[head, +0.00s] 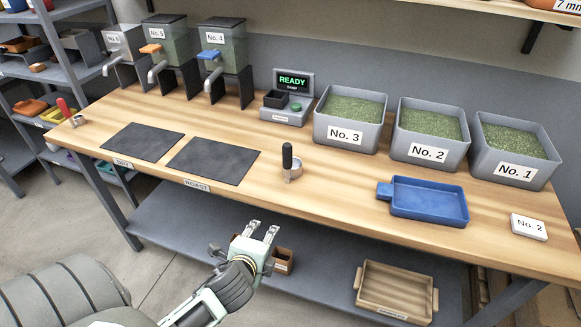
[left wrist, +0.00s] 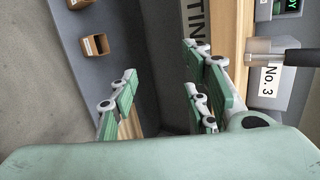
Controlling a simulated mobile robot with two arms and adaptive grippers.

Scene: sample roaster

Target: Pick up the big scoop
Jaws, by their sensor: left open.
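A scoop with a black handle and a metal cup (head: 295,171) stands on the wooden bench near its front edge, handle upright. It also shows at the right of the left wrist view, its metal cup (left wrist: 270,52) in front of the No. 3 bin. A second scoop with a red handle (head: 65,108) stands at the bench's far left end. The pictures do not settle which is the big one. My left gripper (head: 263,230) is open and empty in front of the bench edge, below and left of the black-handled scoop; its spread fingers show in the left wrist view (left wrist: 164,75).
Bins No. 3 (head: 345,136), No. 2 (head: 427,154) and No. 1 (head: 515,172) hold green beans along the back. A blue tray (head: 430,214) lies right of the black-handled scoop. Two dark mats, ROAST (head: 212,160) and DRY (head: 142,141), lie left. The lower shelf holds a wooden tray (head: 395,307).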

